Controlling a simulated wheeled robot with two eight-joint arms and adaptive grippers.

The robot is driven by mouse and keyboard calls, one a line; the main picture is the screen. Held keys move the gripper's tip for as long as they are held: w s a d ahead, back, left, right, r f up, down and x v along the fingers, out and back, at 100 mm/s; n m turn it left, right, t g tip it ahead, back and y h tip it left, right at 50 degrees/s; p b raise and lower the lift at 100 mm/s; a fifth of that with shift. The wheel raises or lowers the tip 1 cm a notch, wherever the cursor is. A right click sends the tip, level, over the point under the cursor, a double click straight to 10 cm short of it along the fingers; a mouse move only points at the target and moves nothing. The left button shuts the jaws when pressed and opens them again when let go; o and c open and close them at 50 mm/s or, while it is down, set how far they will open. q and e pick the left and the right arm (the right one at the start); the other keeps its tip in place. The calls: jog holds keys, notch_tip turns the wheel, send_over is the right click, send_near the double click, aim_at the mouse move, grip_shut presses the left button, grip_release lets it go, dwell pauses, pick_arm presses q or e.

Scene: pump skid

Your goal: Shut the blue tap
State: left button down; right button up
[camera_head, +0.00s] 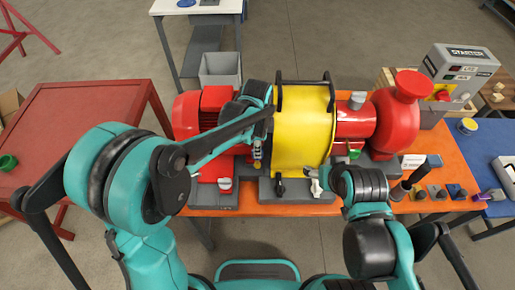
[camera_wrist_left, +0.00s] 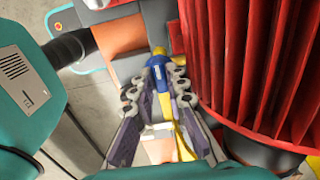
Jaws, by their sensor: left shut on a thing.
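The blue tap (camera_wrist_left: 158,62) shows in the left wrist view as a small blue lever with a yellow tip. It lies between the fingers of my left gripper (camera_wrist_left: 158,92), which is shut on it. In the head view my left gripper (camera_head: 257,153) points down in the gap between the red motor and the yellow guard. The tap cannot be made out clearly there. My right gripper (camera_head: 316,183) is low in front of the yellow guard, near a small pale part. Its fingers are too small to judge.
The ribbed red motor (camera_head: 187,118) is close beside my left gripper. The yellow guard (camera_head: 302,130) and red pump (camera_head: 397,118) stand on the orange table (camera_head: 452,160). A red table (camera_head: 72,130) with a green ring (camera_head: 8,162) is at left; small blocks lie at right.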

dwell(0.4)
pick_arm(q)
jog(key=c, duration=1.5)
grip_release()
jog(key=shift+c, duration=0.2)
jog(key=shift+r, duration=4.05)
jog(key=shift+s, duration=0.1)
